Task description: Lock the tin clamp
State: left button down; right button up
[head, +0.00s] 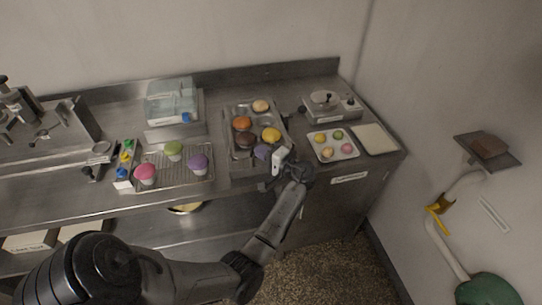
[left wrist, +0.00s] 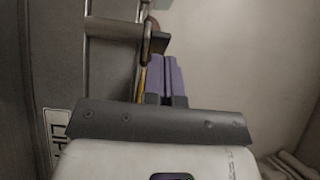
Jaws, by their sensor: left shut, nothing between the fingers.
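The metal muffin tin (head: 232,112) sits on the steel counter with several coloured muffins in its cups. My left gripper (head: 268,181) is at the tin's front right corner, by the counter's front edge. In the left wrist view its purple fingers (left wrist: 167,76) are shut, with nothing between them. Just ahead of them is a metal bar with a dark end (left wrist: 157,43), which may be part of the clamp. A thin yellowish strip shows beside the fingers. I cannot tell whether the fingers touch the bar, or how the clamp stands. My right gripper is not in view.
A wire rack (head: 186,178) with several cupcakes lies left of the tin. A small tray of cakes (head: 318,153), a pale board (head: 374,139) and a scale-like device (head: 330,104) stand to the right. A glass-lidded box (head: 170,97) is behind the rack.

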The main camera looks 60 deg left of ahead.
pick_arm(q)
jog(key=shift+a, duration=0.2)
jog(key=shift+w+d, duration=0.1)
jog(key=shift+w, duration=0.1)
jog(key=w, duration=0.1)
jog(key=w+d+b, duration=0.1)
jog(key=w+b, duration=0.1)
jog(key=shift+w+d+f, duration=0.15)
jog(key=shift+w+d, duration=0.05)
jog(key=shift+d, duration=0.1)
jog(key=w+d+b, duration=0.1)
jog(key=w+d, duration=0.4)
jog(key=w, duration=0.3)
jog(key=shift+w+r, duration=0.2)
jog(key=shift+w, duration=0.1)
